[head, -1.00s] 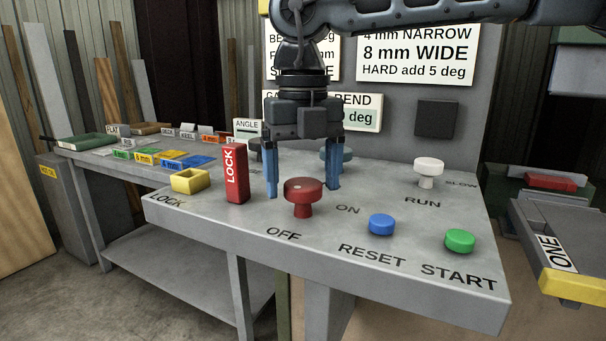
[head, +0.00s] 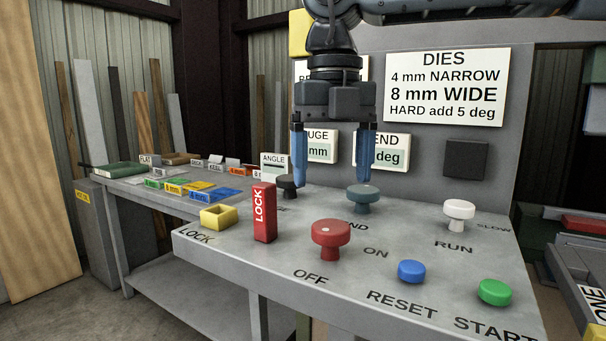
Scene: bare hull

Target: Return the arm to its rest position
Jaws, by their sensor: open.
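My gripper (head: 332,164) hangs from the arm with its two blue fingers pointing down and spread apart. It is open, with nothing between the fingers. It is above the back half of the grey control panel (head: 215,243). The red mushroom knob (head: 331,236) marked OFF/ON stands in front of and below it. A dark teal knob (head: 363,197) stands just below the right fingertip, and a black knob (head: 287,186) is close to the left fingertip; I cannot tell whether there is a gap in depth.
A red LOCK block (head: 265,213) stands upright beside a yellow open box (head: 219,216). Blue RESET (head: 411,271) and green START (head: 495,292) buttons and a white knob (head: 459,212) are at right. A board with signs (head: 446,86) rises behind. A bench (head: 125,185) with labelled blocks is at left.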

